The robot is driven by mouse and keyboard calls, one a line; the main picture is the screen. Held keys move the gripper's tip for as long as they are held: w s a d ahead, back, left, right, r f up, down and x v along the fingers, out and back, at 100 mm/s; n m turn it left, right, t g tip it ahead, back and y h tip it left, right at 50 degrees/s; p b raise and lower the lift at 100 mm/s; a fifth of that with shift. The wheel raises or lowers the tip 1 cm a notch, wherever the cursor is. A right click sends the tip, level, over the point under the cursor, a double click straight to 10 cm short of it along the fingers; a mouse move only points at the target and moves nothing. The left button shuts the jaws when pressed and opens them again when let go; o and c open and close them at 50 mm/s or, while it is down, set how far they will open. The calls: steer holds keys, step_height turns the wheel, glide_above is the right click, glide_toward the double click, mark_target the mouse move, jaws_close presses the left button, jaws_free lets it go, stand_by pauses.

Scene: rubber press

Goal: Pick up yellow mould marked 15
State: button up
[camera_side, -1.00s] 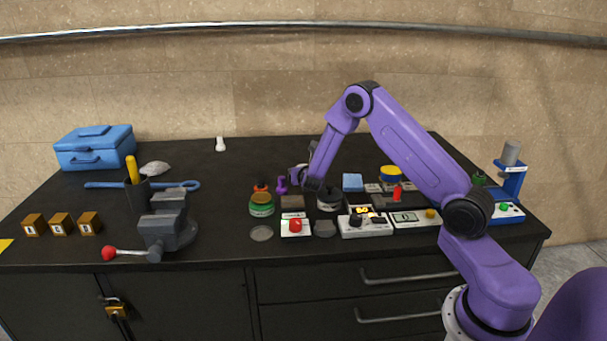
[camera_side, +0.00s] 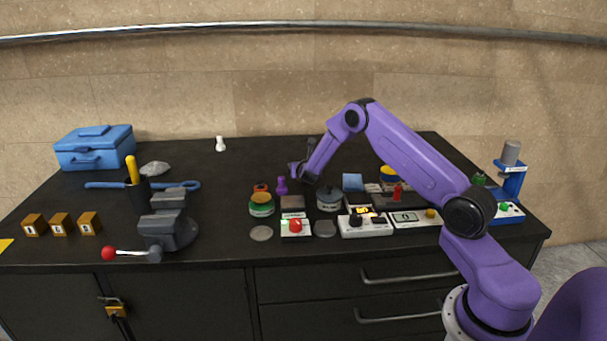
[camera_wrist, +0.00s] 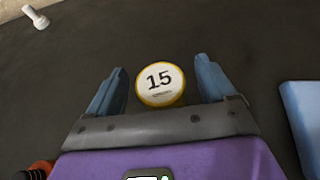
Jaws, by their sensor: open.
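The yellow mould marked 15 (camera_wrist: 159,84) is in the wrist view, a round piece with a white top and yellow rim on the dark bench. It shows between the two blue-grey fingers of my gripper (camera_wrist: 161,67), with dark gaps on both sides. The fingers are open and touch nothing that I can see. In the side view my gripper (camera_side: 304,172) hangs low over the back middle of the bench. I cannot pick out the mould there; my gripper may hide it.
A blue block (camera_side: 352,182) stands right of my gripper, also in the wrist view (camera_wrist: 302,108). A dark pot (camera_side: 329,199) stands in front, a purple piece (camera_side: 282,186) to the left. The bench's back is mostly clear.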

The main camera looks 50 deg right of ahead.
steer(key=c, duration=1.2)
steer(key=shift+r, duration=0.1)
